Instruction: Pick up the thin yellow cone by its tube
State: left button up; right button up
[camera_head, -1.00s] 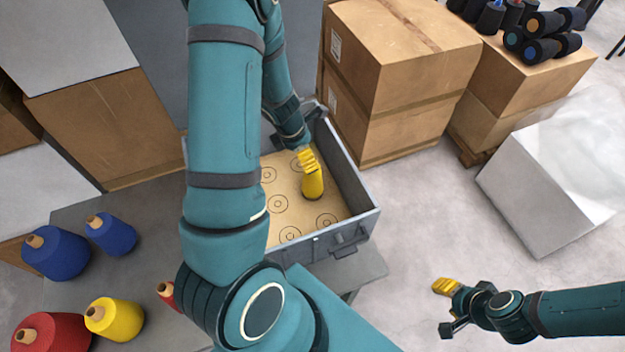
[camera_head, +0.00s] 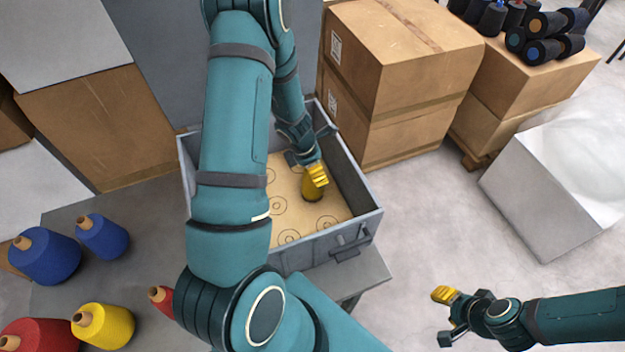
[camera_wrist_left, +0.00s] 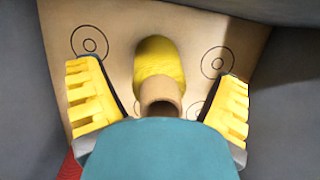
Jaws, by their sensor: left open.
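The thin yellow cone (camera_head: 312,189) stands inside the grey crate (camera_head: 363,224), on its tan floor marked with rings. My left gripper (camera_head: 317,175) reaches down into the crate over the cone and hides its top. In the left wrist view the yellow cone (camera_wrist_left: 160,60) and its tan tube (camera_wrist_left: 161,90) lie between the two yellow fingers (camera_wrist_left: 158,103). The fingers are open, with a gap on each side of the tube. My right gripper (camera_head: 446,317) is open and empty, out over the floor at lower right.
Stacked cardboard boxes (camera_head: 400,90) stand close behind the crate's right side. The crate walls surround my left gripper.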

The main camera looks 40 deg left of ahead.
pick_arm(q)
jog(key=c, duration=1.5)
jog(key=shift+o, duration=0.2)
